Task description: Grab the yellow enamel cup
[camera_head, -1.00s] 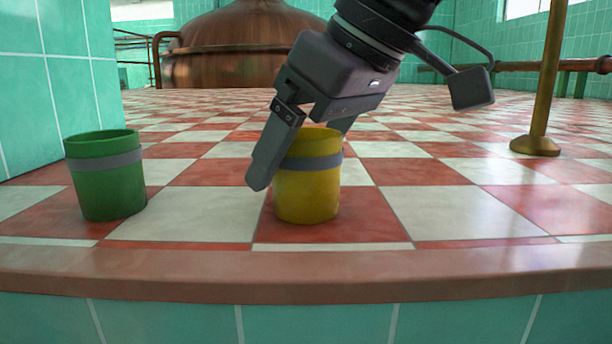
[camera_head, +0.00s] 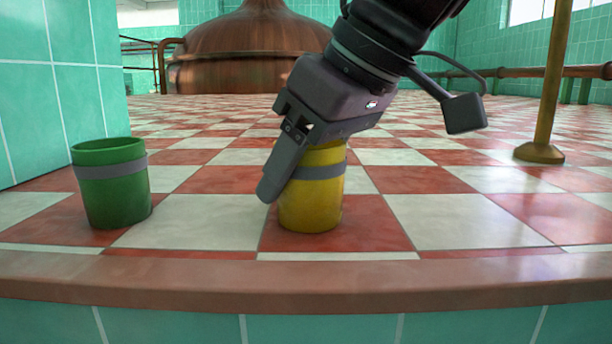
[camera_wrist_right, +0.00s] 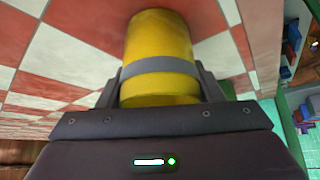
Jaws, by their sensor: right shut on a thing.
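The yellow enamel cup (camera_head: 311,205) has a grey band and stands upright on the checkered tiles near the front edge. My right gripper (camera_head: 292,188) comes down over it from the upper right and is shut on it. In the right wrist view the yellow cup (camera_wrist_right: 160,55) sits between the two fingers (camera_wrist_right: 160,85), one on each side. In the head view the far finger is hidden behind the cup and gripper. My left gripper is not in view.
A green cup (camera_head: 112,186) with a grey band stands to the left, clear of my gripper. A brass post (camera_head: 546,100) rises at the right. A copper kettle (camera_head: 250,50) stands far back. The rounded ledge edge (camera_head: 300,283) runs along the front.

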